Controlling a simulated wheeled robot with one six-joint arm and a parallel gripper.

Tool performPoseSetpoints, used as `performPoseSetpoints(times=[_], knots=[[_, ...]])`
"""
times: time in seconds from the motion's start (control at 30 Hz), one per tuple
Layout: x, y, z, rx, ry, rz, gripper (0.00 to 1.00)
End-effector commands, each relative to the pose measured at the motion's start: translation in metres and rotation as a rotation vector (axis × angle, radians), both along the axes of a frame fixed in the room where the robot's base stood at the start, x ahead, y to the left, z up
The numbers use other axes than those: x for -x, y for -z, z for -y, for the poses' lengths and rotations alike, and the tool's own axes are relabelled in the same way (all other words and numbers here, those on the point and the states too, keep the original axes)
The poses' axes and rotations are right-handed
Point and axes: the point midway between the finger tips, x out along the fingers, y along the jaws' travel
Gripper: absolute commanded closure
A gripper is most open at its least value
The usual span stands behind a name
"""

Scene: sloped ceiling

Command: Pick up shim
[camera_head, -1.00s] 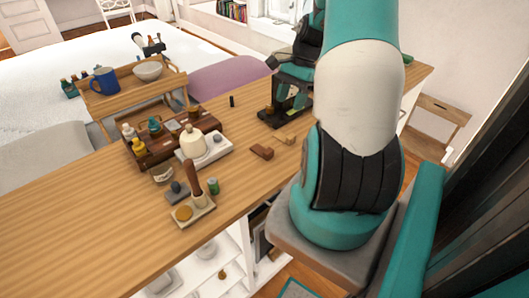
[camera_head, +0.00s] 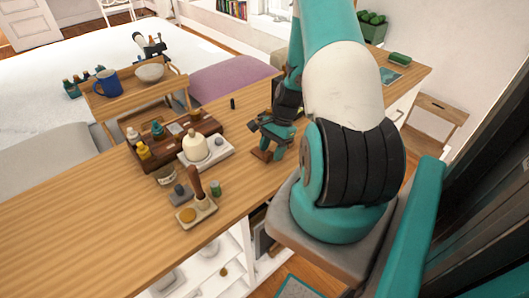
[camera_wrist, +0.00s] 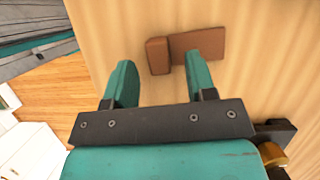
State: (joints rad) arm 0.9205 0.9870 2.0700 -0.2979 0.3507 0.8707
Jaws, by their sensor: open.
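A brown wooden piece that looks like the shim (camera_wrist: 205,41) lies on the wooden tabletop in the wrist view. It has a flat slab with a thicker block at its left end. In the head view the shim (camera_head: 263,156) shows only partly beneath my gripper (camera_head: 272,140). In the wrist view my gripper (camera_wrist: 160,62) is open, with its two teal fingers apart. The right fingertip overlaps the slab in the picture, and the left one is left of the block. Nothing is held. I cannot tell how high the fingertips are above the table.
A white tray (camera_head: 222,158) with a cream bottle (camera_head: 195,146) and a brown organizer (camera_head: 208,125) stand left of my gripper. A small tray with a brown-handled tool (camera_head: 197,185) and a green can (camera_head: 215,188) are nearer. The left tabletop (camera_head: 90,220) is clear.

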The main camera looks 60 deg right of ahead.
Motion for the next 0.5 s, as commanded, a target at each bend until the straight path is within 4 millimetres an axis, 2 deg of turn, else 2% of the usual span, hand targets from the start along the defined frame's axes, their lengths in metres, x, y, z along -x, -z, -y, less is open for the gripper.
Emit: performPoseSetpoints(times=[0.27,0.5], knots=[[-0.0004,0.0046,-0.0016,0.001,0.000,0.001,0.49],[-0.0005,0.0044,-0.0014,0.001,0.000,0.001,1.00]])
